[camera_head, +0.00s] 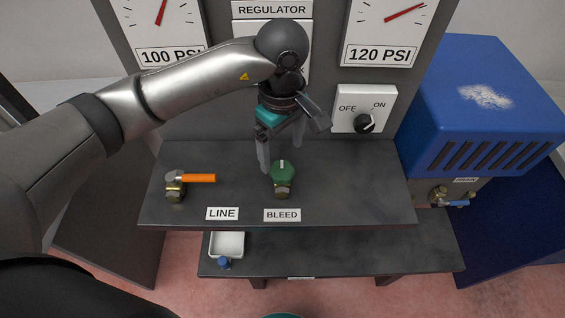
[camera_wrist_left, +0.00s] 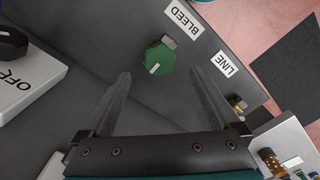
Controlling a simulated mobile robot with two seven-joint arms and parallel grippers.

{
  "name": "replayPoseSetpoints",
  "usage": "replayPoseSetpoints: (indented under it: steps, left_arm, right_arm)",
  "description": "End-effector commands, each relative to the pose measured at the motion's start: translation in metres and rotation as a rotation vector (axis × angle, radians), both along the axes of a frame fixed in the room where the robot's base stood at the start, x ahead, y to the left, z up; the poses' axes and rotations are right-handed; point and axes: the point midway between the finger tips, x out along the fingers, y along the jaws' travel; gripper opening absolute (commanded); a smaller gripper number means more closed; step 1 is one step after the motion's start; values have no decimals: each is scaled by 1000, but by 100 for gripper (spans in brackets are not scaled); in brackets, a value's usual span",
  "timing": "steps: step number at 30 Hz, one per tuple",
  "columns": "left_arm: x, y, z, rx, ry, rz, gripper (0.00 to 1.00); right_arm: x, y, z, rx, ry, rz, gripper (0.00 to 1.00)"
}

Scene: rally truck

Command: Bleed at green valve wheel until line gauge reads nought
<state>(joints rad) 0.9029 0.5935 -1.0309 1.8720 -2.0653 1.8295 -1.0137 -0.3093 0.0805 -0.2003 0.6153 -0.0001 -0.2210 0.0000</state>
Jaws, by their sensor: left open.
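The green valve wheel (camera_head: 283,172) stands on the grey shelf above the BLEED label (camera_head: 282,215); its white mark points away from me. It also shows in the left wrist view (camera_wrist_left: 159,60), just beyond and between my fingers. My left gripper (camera_head: 284,150) is open and empty, fingers pointing down, slightly behind and above the wheel. Two gauges are partly cut off at the top: the left gauge (camera_head: 180,25) carries a 100 PSI plate, its red needle near upright; the right gauge (camera_head: 385,25) carries a 120 PSI plate, needle pointing right. Which is the line gauge is unclear. My right gripper is out of view.
An orange-handled valve (camera_head: 198,178) stands left of the wheel, behind the LINE label (camera_head: 222,213). A knob (camera_head: 365,123) on an OFF/ON plate points toward ON. A blue machine (camera_head: 480,105) stands right. A white tray (camera_head: 227,244) sits on the lower shelf.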

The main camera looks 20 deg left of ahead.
Motion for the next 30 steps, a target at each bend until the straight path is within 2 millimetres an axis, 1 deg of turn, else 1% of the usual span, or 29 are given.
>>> replayPoseSetpoints:
  steps: [1, 3, 6, 9, 14, 22, 23, 30]
  left_arm:
    - [-1, 0, -12, -1, 5, 1, 95]
    - [-1, -1, -25, -2, 5, 1, 95]
    - [-1, -1, -41, -1, 3, 0, 95]
    - [0, -1, -53, -2, 2, 0, 95]
    - [0, 0, -62, -1, 0, 0, 95]
    - [0, -1, -63, -1, 0, 0, 95]
    - [0, -1, -63, -1, 0, 0, 93]
    - [0, -1, -63, -1, 0, 0, 66]
  right_arm:
    - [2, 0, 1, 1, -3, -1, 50]
    - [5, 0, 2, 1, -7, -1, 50]
    - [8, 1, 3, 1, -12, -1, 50]
    - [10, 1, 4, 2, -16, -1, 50]
    - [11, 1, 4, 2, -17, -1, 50]
    - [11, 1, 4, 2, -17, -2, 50]
    - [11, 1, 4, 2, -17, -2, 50]
    - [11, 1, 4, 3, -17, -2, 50]
